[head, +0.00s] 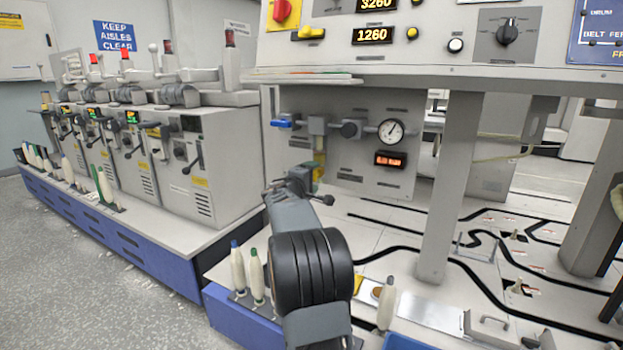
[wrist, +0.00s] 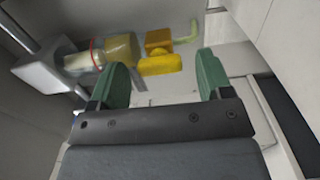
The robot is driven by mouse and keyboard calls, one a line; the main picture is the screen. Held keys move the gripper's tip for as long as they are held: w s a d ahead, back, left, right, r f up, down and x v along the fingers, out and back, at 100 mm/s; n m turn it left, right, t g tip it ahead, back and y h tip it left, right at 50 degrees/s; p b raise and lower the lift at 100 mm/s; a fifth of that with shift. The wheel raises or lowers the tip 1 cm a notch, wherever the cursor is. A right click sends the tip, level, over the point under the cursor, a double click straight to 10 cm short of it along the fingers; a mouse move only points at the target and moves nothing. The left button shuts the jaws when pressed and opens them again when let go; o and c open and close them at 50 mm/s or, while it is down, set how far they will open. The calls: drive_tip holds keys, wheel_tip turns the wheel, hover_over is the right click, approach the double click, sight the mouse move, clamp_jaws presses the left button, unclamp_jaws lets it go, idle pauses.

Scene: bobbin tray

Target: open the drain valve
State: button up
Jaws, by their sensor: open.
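The drain valve appears to be the yellow block with a yellow tab (wrist: 160,63) in the wrist view. It sits at the end of a yellowish filter bowl (wrist: 118,50), with a short yellow-green tube (wrist: 187,33) beyond it. My gripper (wrist: 163,68) has its two green fingers apart, with nothing held. The yellow tab shows between and just beyond the fingers; I cannot tell whether they touch it. In the head view my gripper (head: 305,183) is in front of the lower filter, part of whose yellow bowl (head: 319,160) shows; the valve itself is largely hidden there.
Above are a blue-handled valve (head: 283,123), a pressure gauge (head: 391,131) and an orange-lit display (head: 390,159) on the grey panel. A grey post (head: 450,190) stands at right. White bobbins (head: 238,270) stand in front. Winding machines (head: 180,150) line the left.

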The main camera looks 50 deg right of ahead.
drive_tip(key=p+v, duration=0.2)
drive_tip(key=v, duration=1.1)
drive_tip(key=shift+a, duration=0.35)
drive_tip(key=shift+s, duration=0.1)
drive_tip(key=s+a+r+m+y+p, duration=0.1)
drive_tip(key=s+a+r+y+p, duration=0.4)
drive_tip(key=p, duration=0.8)
drive_tip(key=s+a+r+m+g+y+p, duration=0.1)
drive_tip(key=s+a+r+y+p, duration=0.5)
drive_tip(key=a+r+p, duration=0.5)
drive_tip(key=s+a+r+y+p, duration=0.6)
drive_tip(key=a+r+p, duration=0.2)
drive_tip(key=a+p, duration=0.5)
drive_tip(key=p, duration=0.3)
drive_tip(key=shift+s+a+r+m+p, duration=0.15)
drive_tip(key=shift+s+r+m+p, duration=0.15)
drive_tip(key=shift+m, duration=0.1)
drive_tip(key=shift+f+y, duration=0.1)
drive_tip(key=shift+y, duration=0.2)
drive_tip(key=shift+c, duration=0.4)
